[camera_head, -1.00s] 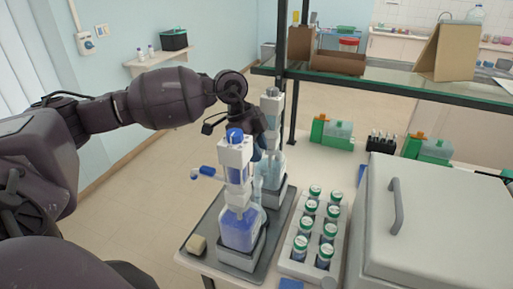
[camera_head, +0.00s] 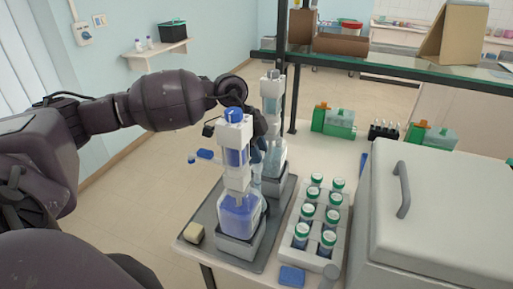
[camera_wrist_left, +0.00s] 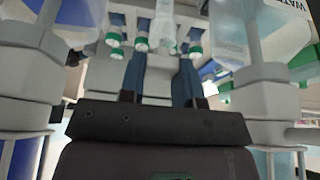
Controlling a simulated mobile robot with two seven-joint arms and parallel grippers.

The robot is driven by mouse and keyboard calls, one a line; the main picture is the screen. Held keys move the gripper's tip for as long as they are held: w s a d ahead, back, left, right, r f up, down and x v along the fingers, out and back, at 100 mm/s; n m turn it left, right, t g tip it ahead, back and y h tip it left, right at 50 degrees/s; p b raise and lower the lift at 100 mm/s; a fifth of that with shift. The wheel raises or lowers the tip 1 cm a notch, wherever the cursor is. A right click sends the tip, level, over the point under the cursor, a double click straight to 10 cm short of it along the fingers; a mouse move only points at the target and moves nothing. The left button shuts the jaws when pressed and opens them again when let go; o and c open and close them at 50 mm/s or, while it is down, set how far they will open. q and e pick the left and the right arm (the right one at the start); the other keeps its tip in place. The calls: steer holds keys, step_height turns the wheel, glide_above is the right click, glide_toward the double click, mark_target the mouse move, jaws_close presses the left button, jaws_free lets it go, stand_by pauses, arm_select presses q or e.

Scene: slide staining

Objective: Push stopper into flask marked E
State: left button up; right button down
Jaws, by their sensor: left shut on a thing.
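My left gripper (camera_head: 257,150) is between the two dispenser bottles and partly hidden behind the front one. In the left wrist view its two blue fingers (camera_wrist_left: 158,85) are shut on a pale, translucent thing (camera_wrist_left: 163,30). It may be the stopper, but I cannot tell for sure. I cannot make out a flask marked E or an E label in either view. My right gripper is not in view.
The blue-filled dispenser (camera_head: 240,215) and a clear one (camera_head: 272,88) stand on a grey tray (camera_head: 196,255), close around my left gripper. A rack (camera_head: 283,262) of green-capped vials is to their right, then a large box with a handle (camera_head: 440,220). A shelf (camera_head: 400,66) spans the back.

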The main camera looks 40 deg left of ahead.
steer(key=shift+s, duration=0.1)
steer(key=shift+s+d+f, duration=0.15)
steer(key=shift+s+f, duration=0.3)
arm_select(q)
steer(key=shift+f, duration=0.15)
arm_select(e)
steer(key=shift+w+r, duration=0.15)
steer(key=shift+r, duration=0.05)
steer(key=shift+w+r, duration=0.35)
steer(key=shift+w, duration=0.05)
arm_select(q)
steer(key=shift+f, duration=0.1)
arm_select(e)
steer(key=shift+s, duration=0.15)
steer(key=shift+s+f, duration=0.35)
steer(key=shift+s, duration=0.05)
